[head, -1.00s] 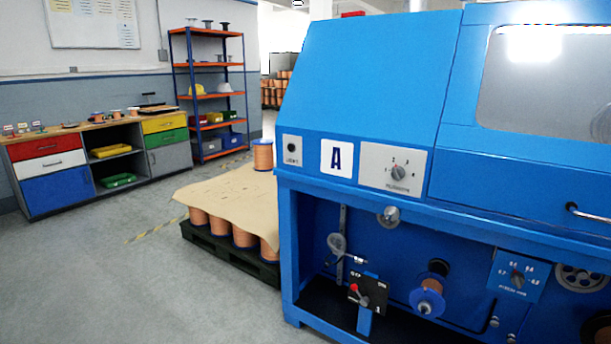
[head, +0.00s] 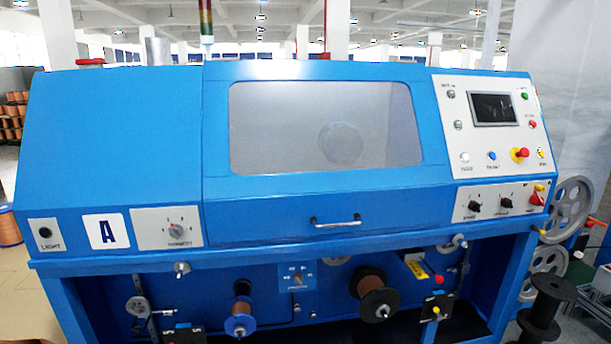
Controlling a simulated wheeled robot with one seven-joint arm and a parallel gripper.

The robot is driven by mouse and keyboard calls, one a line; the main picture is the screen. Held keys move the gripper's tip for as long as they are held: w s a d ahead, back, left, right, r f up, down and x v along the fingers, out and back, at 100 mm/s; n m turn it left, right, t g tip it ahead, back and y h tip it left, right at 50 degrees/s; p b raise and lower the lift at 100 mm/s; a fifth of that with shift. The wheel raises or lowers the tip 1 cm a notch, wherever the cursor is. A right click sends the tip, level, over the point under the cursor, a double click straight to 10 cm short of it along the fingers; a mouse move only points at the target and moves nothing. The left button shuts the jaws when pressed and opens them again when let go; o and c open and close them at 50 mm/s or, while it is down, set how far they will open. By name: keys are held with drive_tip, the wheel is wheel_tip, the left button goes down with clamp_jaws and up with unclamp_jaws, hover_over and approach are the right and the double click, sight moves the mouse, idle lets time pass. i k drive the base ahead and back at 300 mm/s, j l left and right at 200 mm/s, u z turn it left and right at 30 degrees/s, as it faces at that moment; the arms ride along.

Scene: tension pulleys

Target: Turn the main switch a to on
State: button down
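At the left is a grey rotary knob (head: 176,230) on a numbered plate. My gripper is not in view.
Above the small panel, a control panel (head: 480,100) has a dark screen and a red mushroom button (head: 520,154). A front handle (head: 336,221) sticks out below the window. Spools (head: 374,292) hang below. Pulley wheels (head: 570,205) and a black spool (head: 546,300) stand at the right.

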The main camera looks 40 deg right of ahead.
sight(536, 200)
drive_tip(key=k+l+z, duration=0.15)
drive_tip(key=z, duration=2)
drive_tip(key=i+l, duration=0.3)
drive_tip(key=i, duration=0.15)
drive_tip(key=i+l+z, duration=0.1)
drive_tip(key=i+l, duration=0.2)
drive_tip(key=i, duration=0.2)
drive_tip(key=i+l, duration=0.25)
drive_tip(key=i, duration=0.25)
